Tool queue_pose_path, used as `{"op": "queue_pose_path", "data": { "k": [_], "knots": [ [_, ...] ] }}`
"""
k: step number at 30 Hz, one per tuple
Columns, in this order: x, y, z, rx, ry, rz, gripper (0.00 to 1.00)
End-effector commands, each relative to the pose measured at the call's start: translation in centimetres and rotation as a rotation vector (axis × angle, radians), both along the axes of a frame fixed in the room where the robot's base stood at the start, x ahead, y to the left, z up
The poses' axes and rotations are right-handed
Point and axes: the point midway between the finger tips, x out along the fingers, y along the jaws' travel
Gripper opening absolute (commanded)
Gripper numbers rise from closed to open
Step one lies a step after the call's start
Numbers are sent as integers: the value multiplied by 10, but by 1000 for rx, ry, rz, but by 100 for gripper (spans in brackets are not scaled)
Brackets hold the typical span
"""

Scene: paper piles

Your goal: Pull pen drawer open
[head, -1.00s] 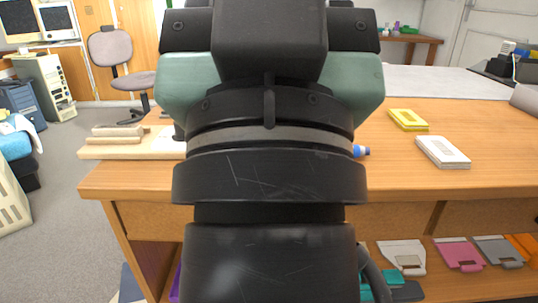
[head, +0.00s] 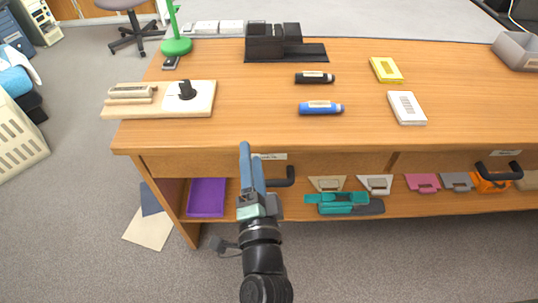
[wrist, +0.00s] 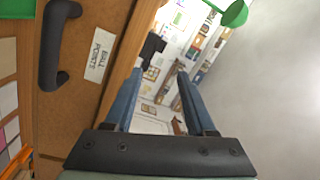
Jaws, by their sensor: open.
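A wooden drawer (head: 210,163) is under the left part of the desk top; its front looks flush with the desk. It has a black bar handle (head: 287,177) and a white label, which seems to read "BALL POINTS" in the wrist view (wrist: 100,56). The handle also shows at the upper left of the wrist view (wrist: 50,50). My gripper (head: 251,155) has blue fingers and stands in front of the drawer, left of the handle. In the wrist view my gripper (wrist: 160,76) is open with nothing between its fingers, apart from the handle.
The desk top (head: 240,125) holds a blue marker (head: 320,108), a black marker (head: 314,77) and a wooden board (head: 195,108). A second handle (head: 498,169) is at the right.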

Motion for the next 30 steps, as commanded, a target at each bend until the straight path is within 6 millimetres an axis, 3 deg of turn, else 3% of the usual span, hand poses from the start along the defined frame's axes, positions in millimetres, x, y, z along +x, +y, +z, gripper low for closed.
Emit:
{"op": "queue_pose_path", "data": {
  "k": [3, 6, 11, 17, 30],
  "knots": [
    [-36, -12, -49, 184, 162, -49, 56],
    [-62, -20, -82, 287, 243, -95, 56],
    [-80, -27, -106, 357, 294, -134, 56],
    [-64, -27, -112, 363, 294, -135, 56],
    [11, -26, -128, 358, 294, -132, 56]
  ]
}}
